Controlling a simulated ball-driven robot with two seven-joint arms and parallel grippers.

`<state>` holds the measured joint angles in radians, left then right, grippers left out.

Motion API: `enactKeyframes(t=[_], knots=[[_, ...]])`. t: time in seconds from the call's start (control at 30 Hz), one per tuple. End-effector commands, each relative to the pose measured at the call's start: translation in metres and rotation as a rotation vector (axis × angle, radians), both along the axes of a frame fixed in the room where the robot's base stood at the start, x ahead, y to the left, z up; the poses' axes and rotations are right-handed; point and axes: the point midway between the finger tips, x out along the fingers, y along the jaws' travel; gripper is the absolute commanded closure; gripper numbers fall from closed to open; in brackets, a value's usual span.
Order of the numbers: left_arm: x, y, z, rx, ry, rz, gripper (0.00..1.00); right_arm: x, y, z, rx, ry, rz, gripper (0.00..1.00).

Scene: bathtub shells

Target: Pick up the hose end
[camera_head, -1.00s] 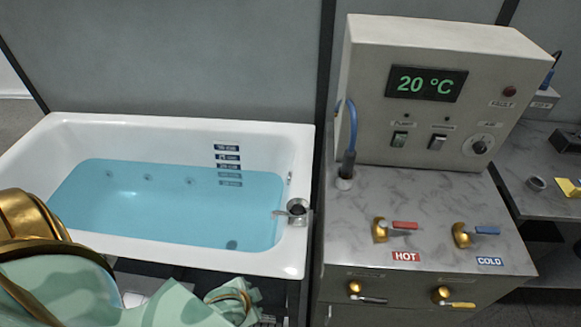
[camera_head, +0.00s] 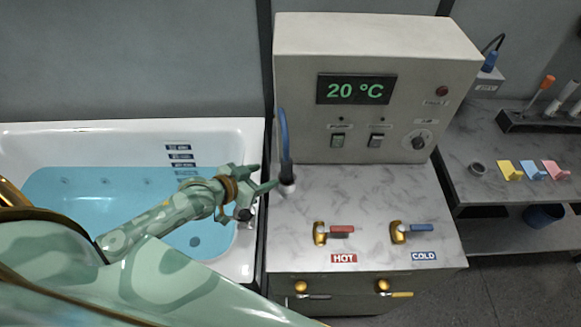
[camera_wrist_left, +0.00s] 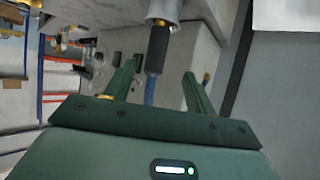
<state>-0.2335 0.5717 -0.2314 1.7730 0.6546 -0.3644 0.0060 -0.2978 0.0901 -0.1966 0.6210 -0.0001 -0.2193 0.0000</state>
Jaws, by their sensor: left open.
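The hose end (camera_head: 287,168), a dark grip on a blue hose, stands upright in a light holder at the counter's left edge, beside the control box. My left gripper (camera_head: 262,177) is open just left of it, its fingers pointing toward it. In the left wrist view the dark hose end (camera_wrist_left: 158,50) lies in line with the gap between the open fingers of the left gripper (camera_wrist_left: 158,70). I cannot tell whether it is fully between them. No contact shows. My right gripper is not in view.
The white bathtub (camera_head: 100,128) with blue water is under my left arm. The control box (camera_head: 375,70) reads 20 °C and stands right behind the hose. Hot (camera_head: 342,229) and cold (camera_head: 420,227) levers sit on the counter. A side table (camera_head: 460,175) holds small coloured pieces.

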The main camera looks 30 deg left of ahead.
Motion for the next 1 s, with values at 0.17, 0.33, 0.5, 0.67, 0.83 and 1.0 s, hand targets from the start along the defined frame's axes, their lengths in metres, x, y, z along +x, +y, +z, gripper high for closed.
enactKeyframes(t=[0.17, 0.33, 0.5, 0.67, 0.83, 1.0], knots=[[0.036, -0.013, -0.021, 0.001, -0.001, 0.0, 0.45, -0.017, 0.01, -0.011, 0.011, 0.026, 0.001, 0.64], [0.052, -0.019, -0.031, 0.004, 0.001, -0.001, 0.45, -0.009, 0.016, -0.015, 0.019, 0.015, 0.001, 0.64], [0.067, -0.027, -0.036, 0.001, 0.0, 0.0, 0.45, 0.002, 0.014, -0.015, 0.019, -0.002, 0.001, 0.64], [0.089, -0.036, -0.048, 0.003, 0.001, 0.0, 0.45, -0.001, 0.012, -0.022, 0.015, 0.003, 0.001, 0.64], [0.098, -0.04, -0.053, 0.004, 0.002, -0.002, 0.45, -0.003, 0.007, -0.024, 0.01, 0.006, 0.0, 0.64], [0.098, -0.039, -0.052, 0.005, 0.002, -0.001, 0.45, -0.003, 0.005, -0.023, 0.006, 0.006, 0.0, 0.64]])
